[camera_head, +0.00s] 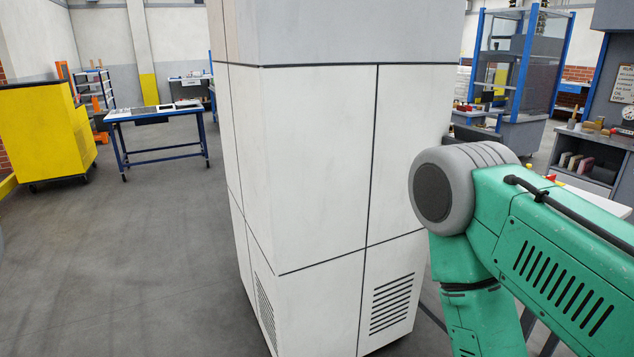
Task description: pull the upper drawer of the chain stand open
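I cannot make out the chain stand or its upper drawer in the head view. My green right arm comes in from the right, with a grey rounded joint, and bends down out of the bottom of the picture. Its gripper is not in view. My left arm and gripper are not in view either.
A tall white cabinet (300,160) with panel seams and vents stands close in front, hiding what is behind it. A blue-framed table (150,113) and a yellow cabinet (45,130) stand at left. Grey shelving (590,155) is at right. The floor (130,260) at left is clear.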

